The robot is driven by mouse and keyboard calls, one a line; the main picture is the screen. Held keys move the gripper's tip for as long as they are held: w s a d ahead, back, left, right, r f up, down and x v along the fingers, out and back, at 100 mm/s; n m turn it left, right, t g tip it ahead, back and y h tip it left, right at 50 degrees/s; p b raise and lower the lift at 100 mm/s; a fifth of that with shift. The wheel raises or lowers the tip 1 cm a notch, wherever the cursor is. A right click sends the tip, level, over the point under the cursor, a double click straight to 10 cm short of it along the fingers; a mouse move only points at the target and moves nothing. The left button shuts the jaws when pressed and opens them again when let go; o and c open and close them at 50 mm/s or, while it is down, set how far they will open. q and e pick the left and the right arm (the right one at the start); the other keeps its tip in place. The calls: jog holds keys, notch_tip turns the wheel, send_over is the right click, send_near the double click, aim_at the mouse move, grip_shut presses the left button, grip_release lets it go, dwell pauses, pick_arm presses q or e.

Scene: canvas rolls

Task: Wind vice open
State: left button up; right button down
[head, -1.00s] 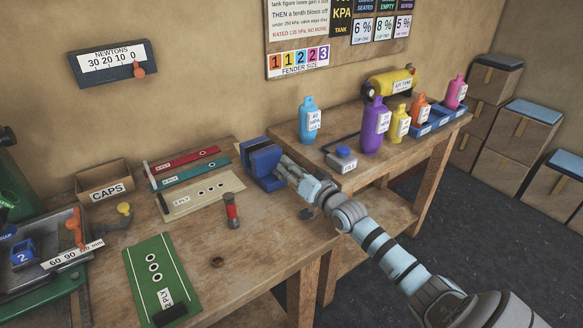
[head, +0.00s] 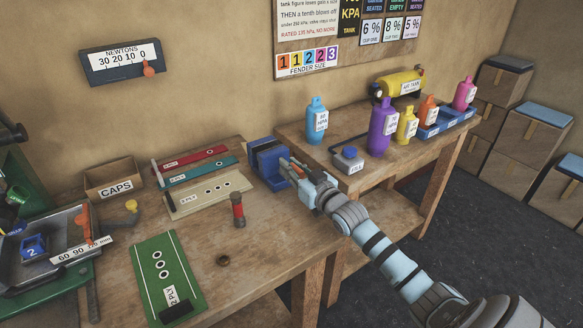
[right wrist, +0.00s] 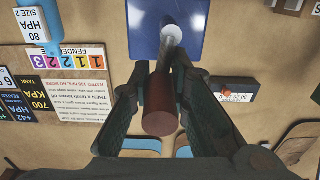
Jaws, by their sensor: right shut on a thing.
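The blue vice (head: 267,154) stands at the right end of the near wooden bench. In the right wrist view, its blue face (right wrist: 205,22) fills the top, with a pale screw rod (right wrist: 171,36) coming out of it. A red-brown vice handle (right wrist: 160,108) lies between the fingers. My right gripper (head: 293,172) is at the vice's front side, shut on the handle; it also shows in the right wrist view (right wrist: 161,78). The gripper hides part of the vice, and I cannot tell how wide the jaws are apart. My left gripper is not in view.
Ply strips (head: 208,191), a red-capped cylinder (head: 238,210) and a green board (head: 168,276) lie on the near bench (head: 265,235). A CAPS box (head: 112,180) stands behind. Bottles, including a purple one (head: 381,128), stand on the farther bench. Boxes (head: 521,123) line the right wall.

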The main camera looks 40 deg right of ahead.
jog(key=shift+f, duration=0.1)
jog(key=c, duration=1.5)
grip_release()
jog(key=shift+s, duration=0.1)
jog(key=s, duration=1.2)
jog(key=shift+a, duration=0.1)
jog(key=shift+w, duration=0.1)
